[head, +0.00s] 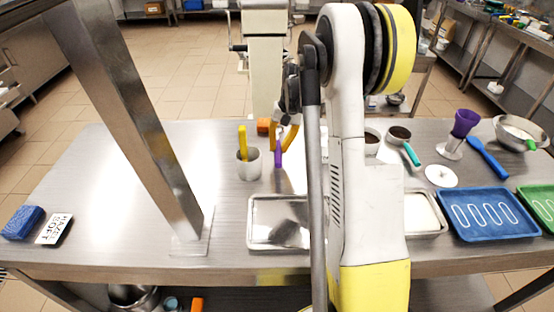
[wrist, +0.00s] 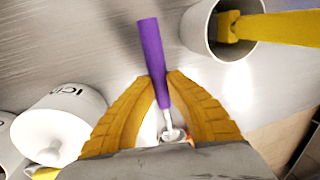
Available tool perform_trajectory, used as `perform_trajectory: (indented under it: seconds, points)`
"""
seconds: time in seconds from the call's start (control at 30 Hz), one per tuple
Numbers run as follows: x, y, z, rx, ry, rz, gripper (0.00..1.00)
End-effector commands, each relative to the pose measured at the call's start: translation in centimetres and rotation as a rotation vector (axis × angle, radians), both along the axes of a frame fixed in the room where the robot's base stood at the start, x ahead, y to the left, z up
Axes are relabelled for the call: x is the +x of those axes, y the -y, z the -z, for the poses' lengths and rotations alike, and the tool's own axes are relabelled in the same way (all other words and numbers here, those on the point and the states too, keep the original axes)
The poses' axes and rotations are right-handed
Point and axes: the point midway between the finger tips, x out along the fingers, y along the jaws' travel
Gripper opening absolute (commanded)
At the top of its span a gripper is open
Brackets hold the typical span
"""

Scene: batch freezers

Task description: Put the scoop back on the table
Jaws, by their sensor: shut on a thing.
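The scoop has a purple handle (wrist: 151,45) and a shiny metal end (wrist: 171,132). In the wrist view my gripper (wrist: 162,78) has its two yellow fingers closed around it, with the handle sticking out past the fingertips. In the head view the purple handle (head: 278,153) hangs below my gripper (head: 284,137), over the back middle of the steel table (head: 110,215). I cannot tell whether the handle touches the table. My arm hides part of the table's middle.
A grey cup (head: 249,166) with a yellow-handled tool stands left of the scoop; it is close by in the wrist view (wrist: 215,35). A white lidded jar (wrist: 60,110) is on the other side. A steel tray (head: 262,236) lies in front. The table's left side has wide free room.

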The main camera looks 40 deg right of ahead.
Motion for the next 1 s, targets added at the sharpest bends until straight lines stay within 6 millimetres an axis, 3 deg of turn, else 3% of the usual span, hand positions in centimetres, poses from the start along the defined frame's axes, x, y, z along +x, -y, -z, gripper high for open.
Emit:
perform_trajectory:
  seconds: [0.17, 0.37, 0.73, 0.77, 0.8, 1.0]
  points:
    - [0.2, -0.4, 1.1, 0.0, 0.0, 0.0, 0.0]
    - [0.2, -0.4, 4.2, 0.0, 0.0, 0.001, 0.0]
    - [0.2, -0.4, 4.6, 0.0, 0.0, 0.001, 0.0]
    - [0.2, -0.4, 4.6, 0.0, 0.0, 0.001, 0.22]
    - [0.2, -0.4, 4.5, 0.0, 0.0, 0.001, 0.32]
    - [0.2, -0.4, 4.5, 0.0, 0.0, 0.001, 0.32]
